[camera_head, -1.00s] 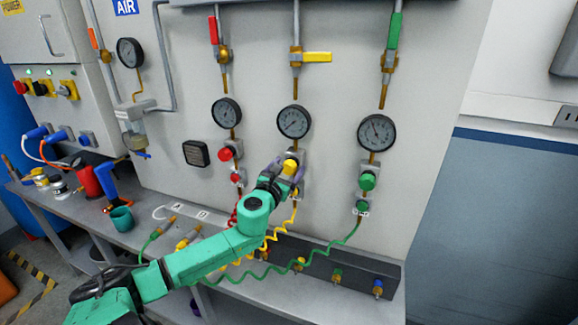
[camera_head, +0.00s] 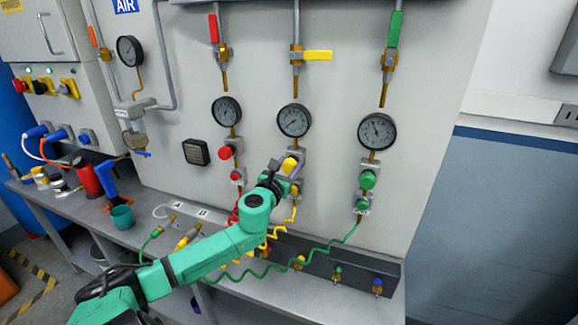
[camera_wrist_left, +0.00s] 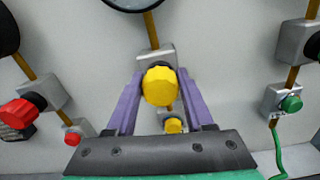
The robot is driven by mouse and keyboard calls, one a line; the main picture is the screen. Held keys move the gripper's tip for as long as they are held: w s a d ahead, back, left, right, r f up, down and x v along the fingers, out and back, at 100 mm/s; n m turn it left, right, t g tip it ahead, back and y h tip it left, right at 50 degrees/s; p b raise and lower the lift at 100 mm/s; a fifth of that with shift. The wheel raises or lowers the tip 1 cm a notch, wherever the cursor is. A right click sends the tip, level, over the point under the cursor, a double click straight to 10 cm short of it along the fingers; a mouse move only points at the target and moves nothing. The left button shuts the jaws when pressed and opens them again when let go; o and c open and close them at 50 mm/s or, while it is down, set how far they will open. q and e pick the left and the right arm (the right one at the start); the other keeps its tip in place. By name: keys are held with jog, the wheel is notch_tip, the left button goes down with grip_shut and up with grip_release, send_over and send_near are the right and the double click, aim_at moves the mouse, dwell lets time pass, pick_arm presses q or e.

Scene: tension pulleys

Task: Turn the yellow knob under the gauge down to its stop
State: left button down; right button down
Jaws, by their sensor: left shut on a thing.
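The yellow knob (camera_head: 289,164) sits on the grey regulator below the middle gauge (camera_head: 293,120) on the panel. In the left wrist view the knob (camera_wrist_left: 160,87) is large and centred, between the two purple fingers of my left gripper (camera_wrist_left: 160,93). My left gripper (camera_head: 293,171) is shut on this knob, with its fingers on the knob's left and right sides in the wrist view. A smaller yellow knob (camera_wrist_left: 173,125) shows just below it, between the fingers. The dial reading is too small to read. My right gripper is not in view.
Red knobs (camera_head: 226,153) are on the left line and green knobs (camera_head: 367,180) on the right line. A yellow-handled valve (camera_head: 317,57) is above the gauge. Coiled hoses and a dark manifold (camera_head: 320,263) lie below, on the grey bench.

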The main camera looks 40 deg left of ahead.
pick_arm(q)
jog(key=n, duration=0.5)
jog(key=shift+a+n, duration=0.1)
jog(key=shift+n, duration=0.3)
jog(key=n, duration=0.6)
jog(key=shift+s+a+f, duration=0.1)
jog(key=shift+a, duration=0.05)
jog(key=shift+n, duration=0.3)
jog(key=shift+c, duration=1.4)
grip_release()
